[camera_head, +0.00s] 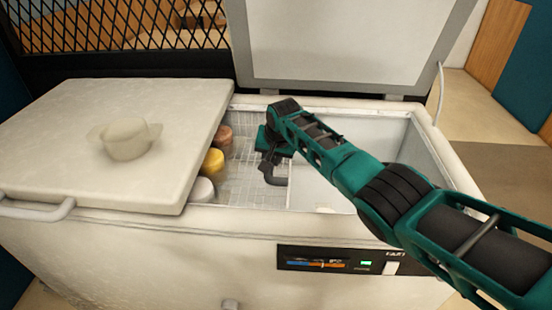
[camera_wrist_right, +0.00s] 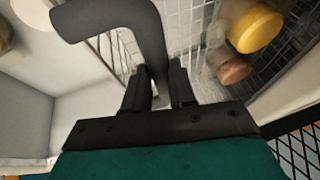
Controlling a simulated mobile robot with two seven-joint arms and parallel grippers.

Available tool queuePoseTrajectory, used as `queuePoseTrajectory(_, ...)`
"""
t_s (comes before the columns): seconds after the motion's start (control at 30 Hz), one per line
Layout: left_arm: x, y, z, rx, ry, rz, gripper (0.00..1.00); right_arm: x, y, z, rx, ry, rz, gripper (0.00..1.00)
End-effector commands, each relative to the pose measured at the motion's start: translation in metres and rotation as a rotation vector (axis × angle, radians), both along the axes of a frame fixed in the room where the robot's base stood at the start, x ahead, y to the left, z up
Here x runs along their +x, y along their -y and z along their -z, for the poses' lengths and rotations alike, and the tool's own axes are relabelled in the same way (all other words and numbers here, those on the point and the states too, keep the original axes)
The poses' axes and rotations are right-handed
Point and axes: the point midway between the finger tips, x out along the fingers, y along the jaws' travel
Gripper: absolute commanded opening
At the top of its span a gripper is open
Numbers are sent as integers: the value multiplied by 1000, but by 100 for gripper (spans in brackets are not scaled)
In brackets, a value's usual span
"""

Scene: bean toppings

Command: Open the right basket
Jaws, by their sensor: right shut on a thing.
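The chest freezer (camera_head: 150,245) has an open right side, with a wire-grid basket (camera_head: 240,178) inside. The basket also shows in the wrist view (camera_wrist_right: 185,30). My right gripper (camera_head: 268,160) reaches down into the opening, near its middle. Its two fingers (camera_wrist_right: 160,88) are shut on a dark grey curved handle (camera_wrist_right: 118,20), which also shows in the head view (camera_head: 276,181). What the handle joins at its lower end is hidden by the gripper. To the right of the handle is a smooth white empty compartment (camera_head: 322,185). My left gripper is not in view.
The right lid (camera_head: 350,40) stands upright at the back. The left lid (camera_head: 60,130) lies flat, with a cream bowl-like thing (camera_head: 127,138) on it. Brown (camera_head: 223,138), yellow (camera_head: 213,160) and white (camera_head: 202,190) tubs stand in the basket beside the left lid's edge.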

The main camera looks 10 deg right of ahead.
Motion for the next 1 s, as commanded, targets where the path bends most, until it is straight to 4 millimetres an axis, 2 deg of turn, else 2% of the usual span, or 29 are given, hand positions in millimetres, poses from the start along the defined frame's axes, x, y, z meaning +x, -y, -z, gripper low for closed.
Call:
queuePoseTrajectory(0.2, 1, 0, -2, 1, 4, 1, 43, 0, -1, 0, 0, 0, -1, 0)
queuePoseTrajectory(0.23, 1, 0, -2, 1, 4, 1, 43, 0, -1, 0, 0, 0, -1, 26)
queuePoseTrajectory(0.5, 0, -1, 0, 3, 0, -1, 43, 0, 0, 0, 1, 0, 0, 51)
queuePoseTrajectory(0.77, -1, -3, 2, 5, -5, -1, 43, 0, 0, -1, 0, 1, 0, 51)
queuePoseTrajectory(1.0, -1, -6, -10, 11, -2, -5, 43, -7, 2, -19, 2, 2, -1, 51)
